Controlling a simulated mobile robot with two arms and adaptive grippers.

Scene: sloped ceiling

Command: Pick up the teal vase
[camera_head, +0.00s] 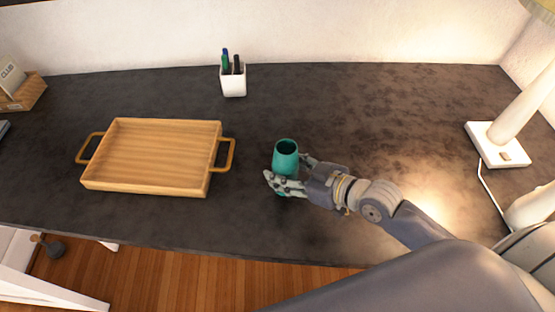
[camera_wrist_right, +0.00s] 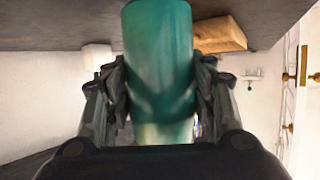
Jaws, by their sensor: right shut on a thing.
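The teal vase (camera_head: 286,157) is upright at the middle of the dark table (camera_head: 370,110), with its dark open mouth facing up. My right gripper (camera_head: 286,178) reaches in from the right and is shut on the vase, with fingers on both sides of its lower part. In the right wrist view the vase (camera_wrist_right: 160,65) fills the space between the two fingers (camera_wrist_right: 160,105). I cannot tell whether its base touches the table. My left gripper is not in view.
A wooden tray (camera_head: 101,166) with two handles lies left of the vase. A white pen cup (camera_head: 233,81) stands behind. A lamp with a white base (camera_head: 497,145) is at the right. A wooden box (camera_head: 25,95) is at the far left.

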